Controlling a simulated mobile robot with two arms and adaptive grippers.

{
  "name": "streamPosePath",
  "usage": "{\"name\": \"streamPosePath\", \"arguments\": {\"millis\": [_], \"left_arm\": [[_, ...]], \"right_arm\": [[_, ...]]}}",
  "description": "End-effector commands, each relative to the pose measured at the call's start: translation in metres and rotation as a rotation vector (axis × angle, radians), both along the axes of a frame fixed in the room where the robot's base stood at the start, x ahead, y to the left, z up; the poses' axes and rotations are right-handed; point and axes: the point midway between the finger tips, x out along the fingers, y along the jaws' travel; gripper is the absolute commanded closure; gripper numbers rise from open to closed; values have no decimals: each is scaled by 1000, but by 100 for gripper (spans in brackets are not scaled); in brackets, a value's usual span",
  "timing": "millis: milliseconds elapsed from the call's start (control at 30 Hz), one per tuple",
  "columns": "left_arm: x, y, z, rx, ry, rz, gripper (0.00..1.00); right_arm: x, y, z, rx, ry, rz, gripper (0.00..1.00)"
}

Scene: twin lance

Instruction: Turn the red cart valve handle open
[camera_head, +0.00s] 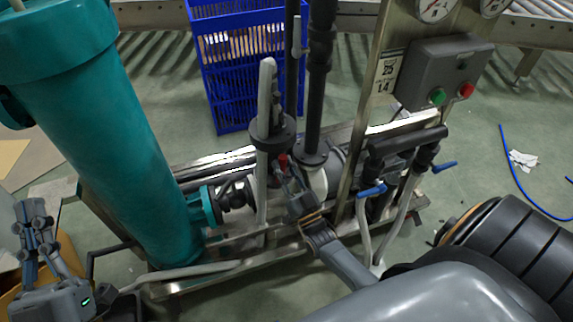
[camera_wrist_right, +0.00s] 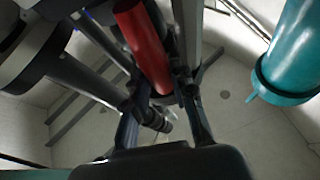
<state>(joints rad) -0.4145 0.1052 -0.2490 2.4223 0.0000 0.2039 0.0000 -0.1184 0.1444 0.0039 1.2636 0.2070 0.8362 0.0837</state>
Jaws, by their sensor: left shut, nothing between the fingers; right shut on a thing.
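The red valve handle (camera_wrist_right: 147,45) is a red bar that fills the upper middle of the right wrist view. In the head view only a small bit of the red handle (camera_head: 283,160) shows, beside the grey upright pipe on the cart. My right gripper (camera_head: 285,170) is shut on the handle, and its fingers (camera_wrist_right: 168,92) reach up to the red bar's lower end in the right wrist view. The valve body is mostly hidden behind my gripper and the pipes. My left gripper (camera_head: 35,218) is shut and empty at the lower left, apart from the cart.
A large teal cylinder (camera_head: 100,120) stands at the cart's left. Black pipes (camera_head: 320,70) rise behind the handle. A control box (camera_head: 440,75) and blue-handled valves (camera_head: 371,190) are to the right. A blue crate (camera_head: 225,70) stands behind.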

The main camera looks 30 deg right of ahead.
Motion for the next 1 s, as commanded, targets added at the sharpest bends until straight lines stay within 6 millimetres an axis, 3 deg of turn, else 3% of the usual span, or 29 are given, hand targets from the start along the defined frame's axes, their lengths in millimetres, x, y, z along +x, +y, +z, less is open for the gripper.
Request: {"name": "streamPosePath", "arguments": {"millis": [333, 833, 867, 967, 1000], "left_arm": [[17, -1, -28, 52, 180, 10, 100], [19, -1, -33, 59, 206, 11, 100], [19, -1, -33, 59, 205, 11, 100], [19, -1, -33, 59, 205, 11, 100], [19, -1, -33, 59, 205, 11, 100]], "right_arm": [[1, 3, 2, -121, 28, 0, 100], [2, 3, 1, -138, 33, -1, 100], [2, 3, 1, -138, 33, -1, 73], [2, 3, 1, -137, 32, 0, 53], [1, 3, 1, -137, 32, 0, 52]]}}
